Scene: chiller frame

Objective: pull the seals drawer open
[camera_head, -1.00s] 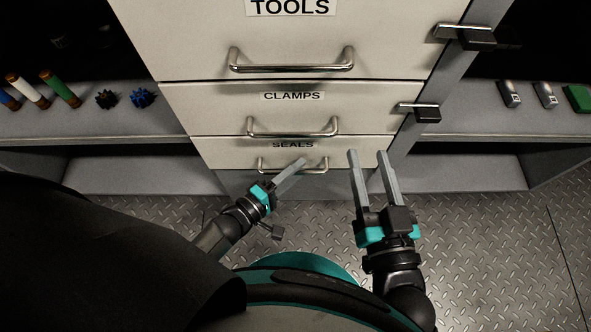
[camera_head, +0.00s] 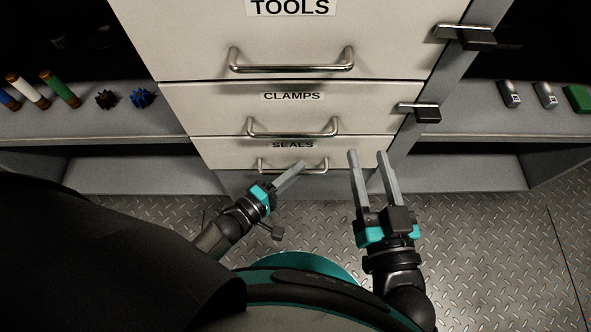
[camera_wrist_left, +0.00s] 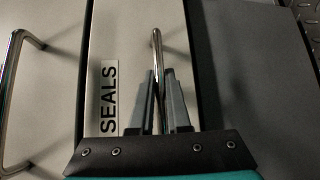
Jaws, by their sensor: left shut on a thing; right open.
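The seals drawer (camera_head: 222,153) is the lowest drawer of the cabinet, and its front looks flush with the drawers above. Its label "SEALS" also shows in the left wrist view (camera_wrist_left: 109,98). Its metal bar handle (camera_head: 318,170) runs across the front; in the left wrist view the handle (camera_wrist_left: 156,50) passes between the fingers. My left gripper (camera_head: 299,168) is shut on this handle, with its fingers (camera_wrist_left: 160,85) on either side of the bar. My right gripper (camera_head: 367,155) is open and empty, in front of the right part of the drawer.
Above are the clamps drawer (camera_head: 200,105) and the tools drawer (camera_head: 190,50), both with bar handles. Dark latches (camera_head: 427,113) stick out at the cabinet's right edge. Side shelves hold small parts, such as a green block (camera_head: 578,98). The metal plate floor (camera_head: 490,245) below is free.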

